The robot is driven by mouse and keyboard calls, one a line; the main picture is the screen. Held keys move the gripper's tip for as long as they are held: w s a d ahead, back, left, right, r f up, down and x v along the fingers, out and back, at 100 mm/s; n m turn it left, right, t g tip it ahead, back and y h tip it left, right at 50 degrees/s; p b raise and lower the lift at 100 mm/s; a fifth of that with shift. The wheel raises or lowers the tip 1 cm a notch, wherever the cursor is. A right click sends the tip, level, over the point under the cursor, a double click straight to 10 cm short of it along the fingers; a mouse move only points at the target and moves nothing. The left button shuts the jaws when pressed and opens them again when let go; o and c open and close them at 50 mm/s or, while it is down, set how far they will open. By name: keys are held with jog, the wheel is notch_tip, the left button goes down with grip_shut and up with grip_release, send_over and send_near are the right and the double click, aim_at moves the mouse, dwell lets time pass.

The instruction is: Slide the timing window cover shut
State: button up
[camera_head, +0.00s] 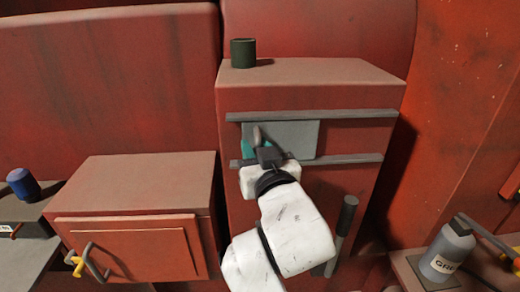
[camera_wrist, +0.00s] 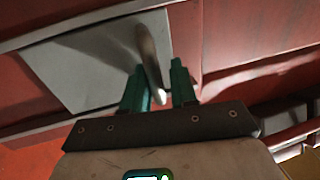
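The timing window cover (camera_head: 296,139) is a flat grey plate between two grey rails on the front of a red housing. It sits toward the left part of the rails. Its upright grey handle (camera_head: 257,135) is near its left end. In the wrist view the cover (camera_wrist: 85,68) fills the upper left, and the handle (camera_wrist: 148,58) stands between my teal fingers. My gripper (camera_wrist: 158,66) is open around the handle, with a visible gap to the right finger. The head view shows my gripper (camera_head: 253,145) at the cover's left end. I see no window opening.
The upper rail (camera_head: 330,114) and lower rail (camera_head: 345,159) run on to the right past the cover, over bare red wall. A dark green cup (camera_head: 243,53) stands on the housing. A dark-gripped lever (camera_head: 345,220) is below right. A grey bottle (camera_head: 447,250) stands far right.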

jog(key=shift+o, duration=1)
jog(key=shift+a, duration=0.25)
jog(key=shift+d, duration=0.1)
jog(key=s+d+b, duration=0.1)
jog(key=s+d, duration=0.1)
jog(key=s, duration=0.8)
jog(key=shift+s+b, duration=0.3)
jog(key=shift+d+f, duration=0.1)
